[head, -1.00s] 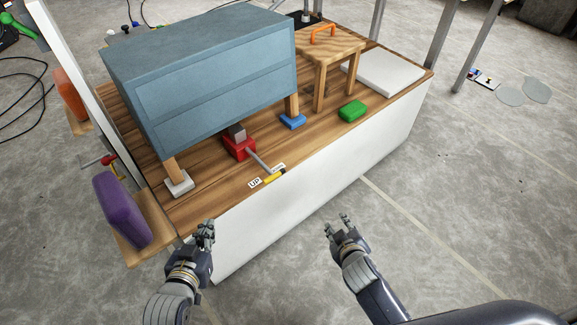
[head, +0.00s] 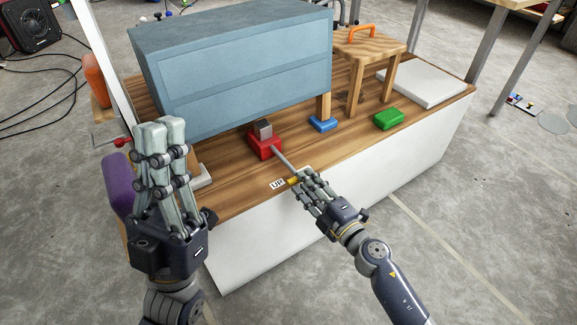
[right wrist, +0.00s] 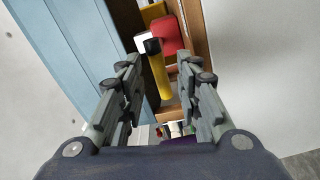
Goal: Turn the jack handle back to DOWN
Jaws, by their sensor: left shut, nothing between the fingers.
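The red jack (head: 266,150) sits on the wooden top under the front edge of the blue cabinet (head: 240,72). Its grey rod (head: 283,159) points toward the front edge and ends in a yellow grip (head: 292,181), beside the UP label (head: 277,184). My right gripper (head: 304,184) is at the yellow grip, partly covering it. In the right wrist view its fingers (right wrist: 160,66) are apart, with the yellow grip (right wrist: 158,76) showing between them; contact cannot be told. My left gripper (head: 163,130) is raised, shut and empty, in front of the cabinet's left end. The DOWN label is not readable.
A blue block (head: 322,124) is under the cabinet's right front leg. A green block (head: 388,119), a wooden stool (head: 368,45) and a white slab (head: 425,86) are to the right. A purple cushion-like piece (head: 118,184) is at left, partly hidden.

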